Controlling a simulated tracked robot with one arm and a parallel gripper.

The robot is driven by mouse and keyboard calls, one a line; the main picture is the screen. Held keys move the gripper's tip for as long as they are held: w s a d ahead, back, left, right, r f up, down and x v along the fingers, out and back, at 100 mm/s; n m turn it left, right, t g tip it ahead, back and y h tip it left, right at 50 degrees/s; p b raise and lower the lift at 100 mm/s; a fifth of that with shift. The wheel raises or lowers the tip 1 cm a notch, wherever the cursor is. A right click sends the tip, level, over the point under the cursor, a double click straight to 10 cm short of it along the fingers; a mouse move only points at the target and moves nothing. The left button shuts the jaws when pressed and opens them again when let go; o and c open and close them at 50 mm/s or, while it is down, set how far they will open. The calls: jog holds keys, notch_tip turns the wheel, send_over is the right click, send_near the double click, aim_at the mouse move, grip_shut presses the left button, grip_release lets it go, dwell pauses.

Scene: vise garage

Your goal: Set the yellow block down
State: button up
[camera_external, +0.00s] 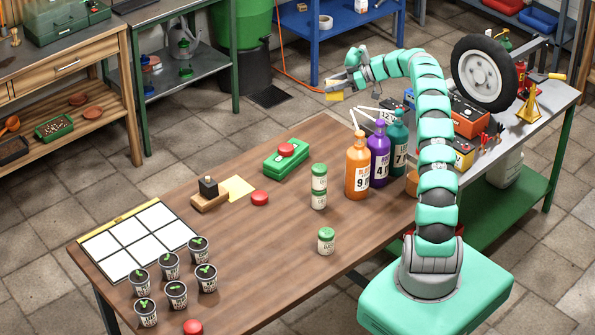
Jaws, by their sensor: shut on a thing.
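The yellow block (333,96) is small and shows at the end of my arm. My gripper (341,86) is shut on it and holds it in the air. In the picture the block appears just above the far corner of the brown wooden table (290,150). Its exact height and whether it is over the table cannot be told from this single view. My arm arches up from its base at the lower right and bends over to the left. The gripper's fingers are small here and partly hide the block.
Orange (357,170), purple (378,155) and teal (398,145) bottles stand at the table's right end. A green box (287,159) with a red knob, jars (319,185), potted seedlings (170,265) and a white grid board (138,240) occupy other parts. The table's middle front is mostly clear.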

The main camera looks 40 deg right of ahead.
jog(key=shift+m+h, duration=0.3)
jog(key=shift+s+d+f+p, duration=0.2)
jog(key=shift+d+f, duration=0.4)
jog(key=shift+f, duration=3.05)
jog(key=shift+s+d+f+p, duration=0.15)
jog(key=shift+d+f, duration=0.5)
jog(key=shift+f, duration=3)
jog(key=shift+s+d+f+p, duration=0.15)
jog(key=shift+d+f, duration=0.45)
jog(key=shift+f, duration=3.05)
jog(key=shift+w+f, duration=0.1)
jog(key=o, duration=0.9)
jog(key=shift+o, duration=0.5)
jog(key=shift+d+r, duration=0.15)
jog(key=shift+r, duration=0.1)
jog(key=v, duration=1.1)
jog(key=shift+s+b, duration=0.45)
jog(key=shift+s, duration=0.05)
